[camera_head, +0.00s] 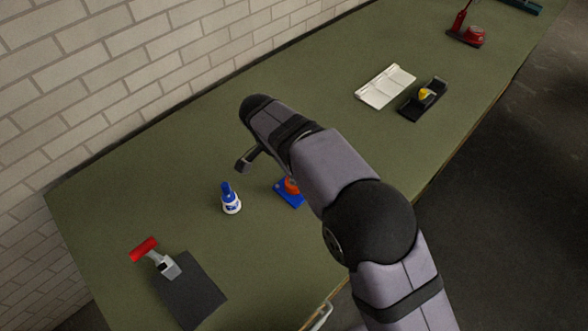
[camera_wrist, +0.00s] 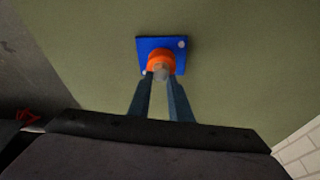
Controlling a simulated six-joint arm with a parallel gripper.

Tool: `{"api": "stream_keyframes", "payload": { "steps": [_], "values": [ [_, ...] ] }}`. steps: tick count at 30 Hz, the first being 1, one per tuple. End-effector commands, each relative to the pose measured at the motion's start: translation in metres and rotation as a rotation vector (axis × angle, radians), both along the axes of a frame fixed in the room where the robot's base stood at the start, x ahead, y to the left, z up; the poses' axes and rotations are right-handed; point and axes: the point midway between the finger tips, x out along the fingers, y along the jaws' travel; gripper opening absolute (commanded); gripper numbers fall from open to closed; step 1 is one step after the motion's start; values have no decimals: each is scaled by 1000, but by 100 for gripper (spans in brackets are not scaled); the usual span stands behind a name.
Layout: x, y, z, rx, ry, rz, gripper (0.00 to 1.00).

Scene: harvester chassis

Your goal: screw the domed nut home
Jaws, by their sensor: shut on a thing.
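A blue square base plate (camera_head: 287,196) lies on the green bench, partly covered by my arm in the head view. It also shows in the wrist view (camera_wrist: 146,44), with small pale spots near two corners. An orange round part (camera_wrist: 158,58) stands on the plate; a bit of it shows beside my arm in the head view (camera_head: 291,184). My gripper (camera_wrist: 162,78) is over the orange part, its two fingers shut on a small grey domed nut (camera_wrist: 161,72). The nut appears at the orange part's top; its thread and any gap below are hidden.
A blue-and-white bottle (camera_head: 230,200) stands left of the plate. A red-handled tool (camera_head: 155,256) lies by a dark mat (camera_head: 190,297). A white tray (camera_head: 385,86) and a black holder with a yellow part (camera_head: 424,98) lie farther back. A brick wall borders the bench.

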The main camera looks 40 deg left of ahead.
Motion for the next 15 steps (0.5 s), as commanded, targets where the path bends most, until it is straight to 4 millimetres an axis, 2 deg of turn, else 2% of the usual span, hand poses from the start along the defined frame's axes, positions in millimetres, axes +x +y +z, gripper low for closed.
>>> {"api": "stream_keyframes", "payload": {
  "steps": [7, 15],
  "values": [
    [0, 0, 1, -1, 1, -46, 0],
    [0, 0, 1, -1, 0, -242, 0]
  ]
}}
